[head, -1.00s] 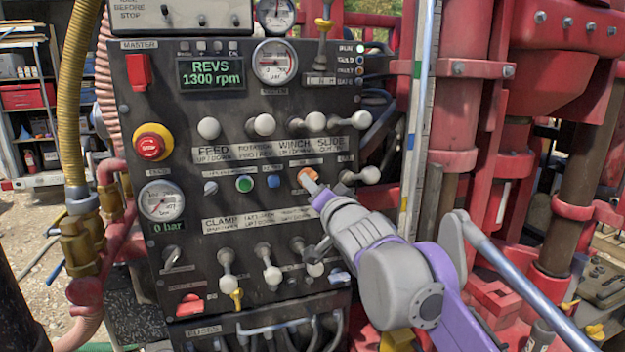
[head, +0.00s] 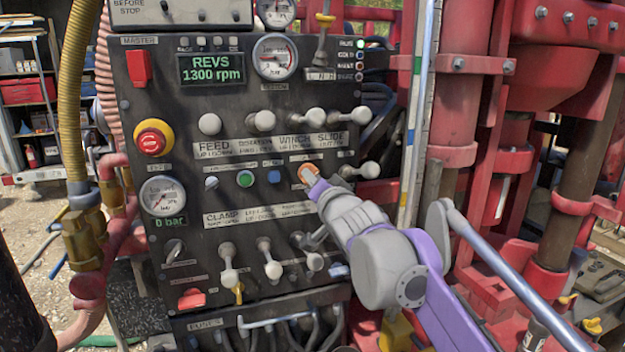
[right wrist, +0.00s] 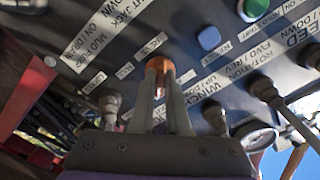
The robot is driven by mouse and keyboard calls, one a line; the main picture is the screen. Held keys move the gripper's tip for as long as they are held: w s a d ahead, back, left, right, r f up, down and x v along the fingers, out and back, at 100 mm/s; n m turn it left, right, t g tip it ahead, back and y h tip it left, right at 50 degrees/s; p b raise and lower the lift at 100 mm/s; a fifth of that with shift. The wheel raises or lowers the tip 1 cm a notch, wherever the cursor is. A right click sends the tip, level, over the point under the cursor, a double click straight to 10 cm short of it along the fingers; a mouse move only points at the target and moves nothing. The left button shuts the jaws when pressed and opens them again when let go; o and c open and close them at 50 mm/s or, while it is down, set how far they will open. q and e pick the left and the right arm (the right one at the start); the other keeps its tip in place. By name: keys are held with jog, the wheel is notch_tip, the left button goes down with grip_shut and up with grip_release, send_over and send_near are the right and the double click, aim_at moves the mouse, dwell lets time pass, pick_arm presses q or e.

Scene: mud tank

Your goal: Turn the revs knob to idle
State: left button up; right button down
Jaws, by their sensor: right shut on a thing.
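The revs knob (head: 306,173) is a small orange knob on the dark control panel (head: 190,105), right of the blue button. My right gripper (head: 308,176) reaches it from the lower right and is shut on it. In the right wrist view the orange knob (right wrist: 160,64) sits between my two fingertips (right wrist: 162,76), which hide much of it. Its pointer and the marks around it are too small or covered to read. The display (head: 211,69) reads REVS 1300 rpm. My left gripper is not in view.
White-knobbed levers (head: 262,121) stand out above the knob, and one lever (head: 359,170) sticks out close to its right. More levers (head: 271,262) are below. A red emergency stop (head: 152,142) is at the left. Red rig machinery (head: 460,100) fills the right side.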

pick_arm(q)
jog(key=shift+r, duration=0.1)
pick_arm(e)
jog(key=shift+n, duration=0.3)
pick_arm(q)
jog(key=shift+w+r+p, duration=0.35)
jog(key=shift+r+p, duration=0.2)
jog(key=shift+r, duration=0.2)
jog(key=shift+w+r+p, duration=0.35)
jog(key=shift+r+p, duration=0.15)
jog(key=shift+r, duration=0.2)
pick_arm(e)
jog(key=shift+n, duration=4)
jog(key=c, duration=0.9)
grip_release()
